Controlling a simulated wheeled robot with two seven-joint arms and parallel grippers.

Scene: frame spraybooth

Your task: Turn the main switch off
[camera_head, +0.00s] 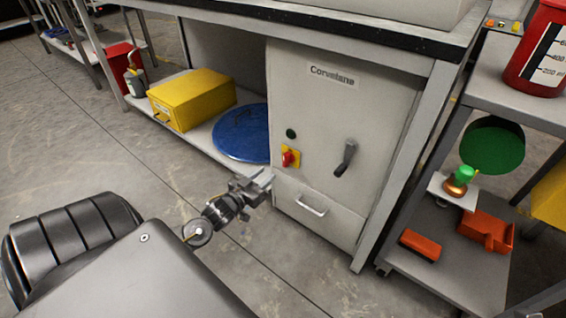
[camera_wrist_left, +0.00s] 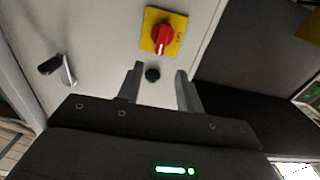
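The main switch is a red rotary knob on a yellow plate (camera_head: 290,157), on the front of the grey Corvelane cabinet (camera_head: 310,100). In the left wrist view the red knob (camera_wrist_left: 163,36) shows large, with a white line mark on it. My left gripper (camera_head: 264,184) is in front of the cabinet, below and left of the switch in the head view. In the left wrist view its fingers (camera_wrist_left: 160,70) are apart with nothing held between them, and the knob lies beyond the tips. My right gripper is out of view.
A dark round button (camera_head: 291,133) sits above the switch, and a black lever handle (camera_head: 346,158) to its right. A drawer handle (camera_head: 311,206) is below. A blue round lid (camera_head: 243,135) and yellow box (camera_head: 192,97) lie on the low shelf at left.

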